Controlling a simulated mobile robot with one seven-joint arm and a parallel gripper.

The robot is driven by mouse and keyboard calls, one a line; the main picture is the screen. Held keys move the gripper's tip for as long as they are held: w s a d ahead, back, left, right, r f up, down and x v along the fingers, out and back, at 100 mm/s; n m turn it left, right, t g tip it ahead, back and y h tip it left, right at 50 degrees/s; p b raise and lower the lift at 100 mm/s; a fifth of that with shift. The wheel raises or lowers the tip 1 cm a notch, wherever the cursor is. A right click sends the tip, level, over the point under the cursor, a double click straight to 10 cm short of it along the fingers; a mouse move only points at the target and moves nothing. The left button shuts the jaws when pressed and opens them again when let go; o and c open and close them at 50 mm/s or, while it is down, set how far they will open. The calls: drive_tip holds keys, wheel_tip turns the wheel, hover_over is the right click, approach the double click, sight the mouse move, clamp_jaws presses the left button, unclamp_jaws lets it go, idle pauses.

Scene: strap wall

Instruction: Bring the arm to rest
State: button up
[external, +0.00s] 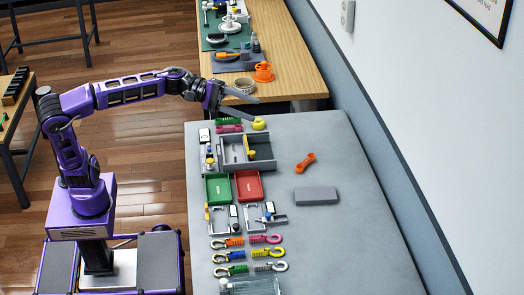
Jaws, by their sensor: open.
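My purple arm reaches from its base at the left toward the grey table (345,235). My gripper (250,108) is at the end of the arm, above the far left part of the table. Its two long grey fingers are spread apart, with nothing between them. A yellow round object (259,124) lies on the table just below the fingers. The height of the fingers above the table cannot be told exactly.
A grey divided tray (263,165), a green tray (218,189) and a red tray (249,186) line the table's left side. Several coloured hooks (266,253) lie nearer. An orange part (305,162) and grey block (316,196) lie right. A wooden bench (290,50) stands behind.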

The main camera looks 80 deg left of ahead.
drive_tip(key=s+a+f+m+g+y, duration=0.2)
drive_tip(key=s+f+m+g+y, duration=0.4)
drive_tip(key=s+f, duration=0.7)
drive_tip(key=s+a+f+m+g+y+b, duration=0.1)
drive_tip(key=s+a+f+m, duration=0.3)
drive_tip(key=s+a+f, duration=0.2)
drive_tip(key=s+a+f+m+g+y, duration=0.1)
drive_tip(key=s+a+f+m, duration=0.4)
drive_tip(key=s+a, duration=0.3)
drive_tip(key=s+f, duration=0.1)
drive_tip(key=s, duration=0.2)
drive_tip(key=shift+s+b, duration=0.15)
drive_tip(key=shift+b, duration=0.2)
